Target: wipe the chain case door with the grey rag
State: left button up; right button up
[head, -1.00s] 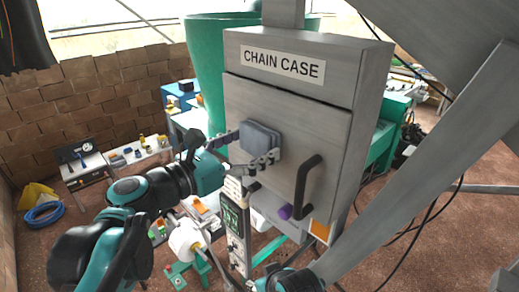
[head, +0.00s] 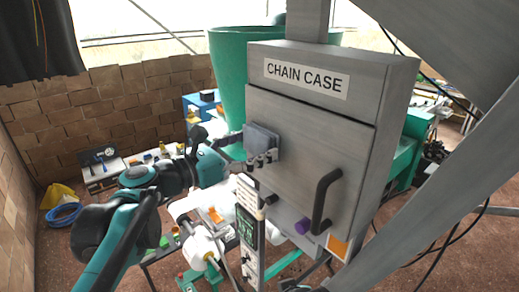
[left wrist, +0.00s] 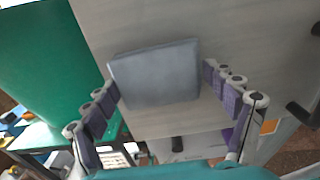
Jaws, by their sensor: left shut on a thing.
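The chain case door (head: 300,180) is a plain grey metal panel with a black bar handle (head: 325,202) at its lower right. The grey rag (head: 262,142) is a folded square pad at the door's upper left, close to its left edge. My left gripper (head: 250,152) is shut on the grey rag and holds it flat at the door; I cannot tell how firmly they touch. In the left wrist view the rag (left wrist: 155,75) sits between the jointed fingers, with the grey door surface behind it. My right gripper does not show.
The grey case carries a CHAIN CASE label (head: 307,78) above the door. A green hopper (head: 228,90) stands behind its left side. A control panel (head: 250,235) stands below the door. A slanted metal beam (head: 430,180) crosses the right side.

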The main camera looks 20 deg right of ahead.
pick_arm(q)
jog(key=shift+w+a, duration=0.2)
jog(key=shift+w, duration=0.3)
jog(key=shift+w+a, duration=0.15)
jog(key=shift+w, duration=0.35)
jog(key=shift+s, duration=0.2)
jog(key=shift+v, duration=2.95)
jog(key=shift+a, duration=0.1)
jog(key=shift+p+v, duration=0.35)
jog(key=shift+v, duration=1.1)
